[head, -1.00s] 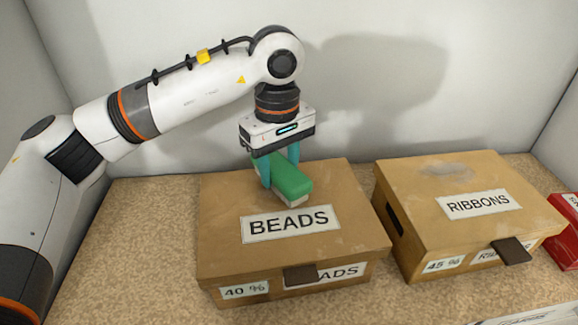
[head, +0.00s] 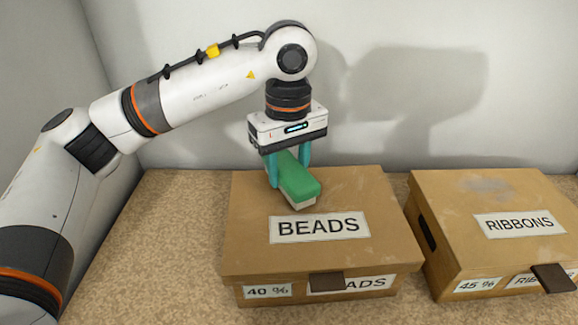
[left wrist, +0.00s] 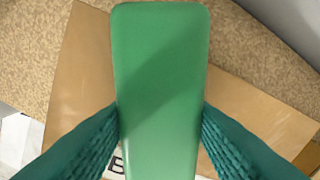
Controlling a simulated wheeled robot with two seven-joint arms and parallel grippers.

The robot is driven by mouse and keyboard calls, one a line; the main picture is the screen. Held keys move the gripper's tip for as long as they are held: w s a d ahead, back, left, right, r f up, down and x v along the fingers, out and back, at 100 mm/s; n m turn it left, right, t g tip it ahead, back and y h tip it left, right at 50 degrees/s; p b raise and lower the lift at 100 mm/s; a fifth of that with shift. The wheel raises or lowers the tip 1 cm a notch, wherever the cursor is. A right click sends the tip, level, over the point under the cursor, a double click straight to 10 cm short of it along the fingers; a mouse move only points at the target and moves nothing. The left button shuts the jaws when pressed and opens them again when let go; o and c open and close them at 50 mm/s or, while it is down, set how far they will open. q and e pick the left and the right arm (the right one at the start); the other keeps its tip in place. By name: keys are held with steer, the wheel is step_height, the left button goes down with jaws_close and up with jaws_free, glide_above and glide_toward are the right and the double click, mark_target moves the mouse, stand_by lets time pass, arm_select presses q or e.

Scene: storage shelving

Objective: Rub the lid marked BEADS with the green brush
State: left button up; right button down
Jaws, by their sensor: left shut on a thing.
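The green brush (head: 299,182) is held in my left gripper (head: 288,176), whose teal fingers are shut on its sides. Its pale bristles face down at the upper part of the BEADS lid (head: 370,205), just above the BEADS label (head: 318,227). The bristles look to be at or very near the lid; I cannot tell whether they touch. In the left wrist view, the brush's green back (left wrist: 158,90) fills the middle between both fingers and hides much of the lid (left wrist: 85,70). The BEADS box is closed. My right gripper is not in view.
The RIBBONS box (head: 485,200) stands closed to the right, a narrow gap away, with a grey smudge on its lid. A brown latch tab (head: 326,281) sits on the BEADS box front. Bare speckled shelf (head: 165,230) lies to the left, and a pale wall (head: 420,60) rises behind.

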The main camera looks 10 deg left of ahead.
arm_select(q)
steer(key=shift+r+p, duration=1.5)
steer(key=shift+r, duration=1.35)
steer(key=shift+r, duration=0.1)
steer(key=shift+r+p, duration=1.05)
steer(key=shift+r, duration=0.45)
steer(key=shift+f, duration=0.1)
